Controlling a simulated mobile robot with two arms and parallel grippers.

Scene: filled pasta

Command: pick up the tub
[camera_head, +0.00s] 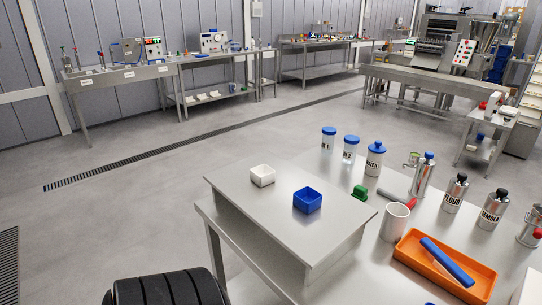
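A small white square open tub (262,175) stands on the raised grey metal shelf of the near table, toward its far left. A small blue square open tub (307,201) stands on the same shelf, to the right of the white one and a little nearer. The two tubs are apart, upright and look empty. Neither of my grippers is in view. A black ribbed part at the bottom left may be a part of my own body.
The raised shelf (285,243) is otherwise clear. Open floor lies left.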

